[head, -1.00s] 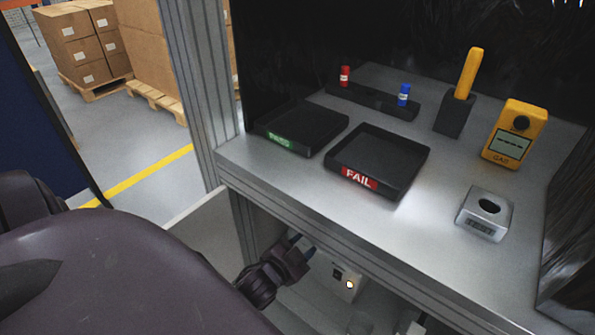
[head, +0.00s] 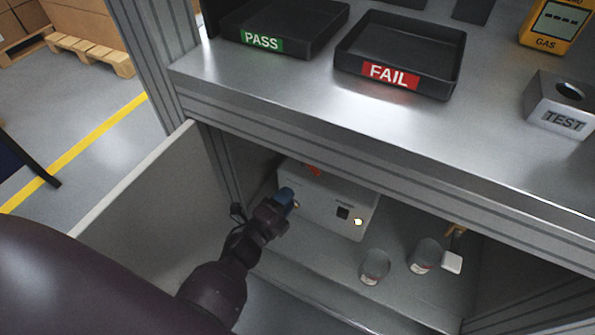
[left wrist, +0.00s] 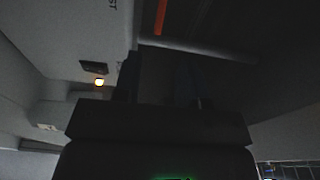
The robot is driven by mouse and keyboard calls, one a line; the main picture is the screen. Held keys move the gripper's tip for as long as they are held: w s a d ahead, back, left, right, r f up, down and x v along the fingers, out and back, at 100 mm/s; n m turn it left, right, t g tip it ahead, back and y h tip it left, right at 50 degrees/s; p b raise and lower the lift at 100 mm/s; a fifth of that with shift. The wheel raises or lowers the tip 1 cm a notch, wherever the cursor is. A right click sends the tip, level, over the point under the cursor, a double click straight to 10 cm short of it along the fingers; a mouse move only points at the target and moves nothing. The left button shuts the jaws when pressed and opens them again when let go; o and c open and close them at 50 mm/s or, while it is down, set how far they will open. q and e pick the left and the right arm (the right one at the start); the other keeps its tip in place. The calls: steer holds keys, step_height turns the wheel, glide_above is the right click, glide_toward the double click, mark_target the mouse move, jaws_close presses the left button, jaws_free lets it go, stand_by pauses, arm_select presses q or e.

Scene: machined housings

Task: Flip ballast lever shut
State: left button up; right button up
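A pale ballast box (head: 325,203) stands in the open cupboard below the bench. A small red-orange lever (head: 313,170) shows at its upper edge; it also appears as a red-orange strip (left wrist: 161,17) at the top of the left wrist view. The box front has a dark switch and a lit lamp (head: 358,222). My left gripper (head: 291,198) is at the left part of the box, below the lever and apart from it. In the dark left wrist view its two fingers (left wrist: 160,80) stand apart with nothing seen between them. My right gripper is out of view.
Two small cans (head: 375,267) (head: 424,256) and a white-and-orange item (head: 452,260) stand on the cupboard floor. An open door panel (head: 150,215) is left of my arm. The bench top (head: 300,95) overhangs the cupboard and carries PASS and FAIL trays.

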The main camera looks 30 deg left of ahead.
mark_target(312, 171)
arm_select(q)
steer(key=shift+w+d+b, duration=0.3)
steer(key=shift+w+d, duration=0.05)
steer(key=shift+w, duration=1.45)
steer(key=shift+w+d+b, duration=0.3)
steer(key=shift+w, duration=1.45)
steer(key=shift+w+d+b, duration=0.3)
steer(key=shift+w+d, duration=0.05)
steer(key=shift+w, duration=1.45)
jaws_close()
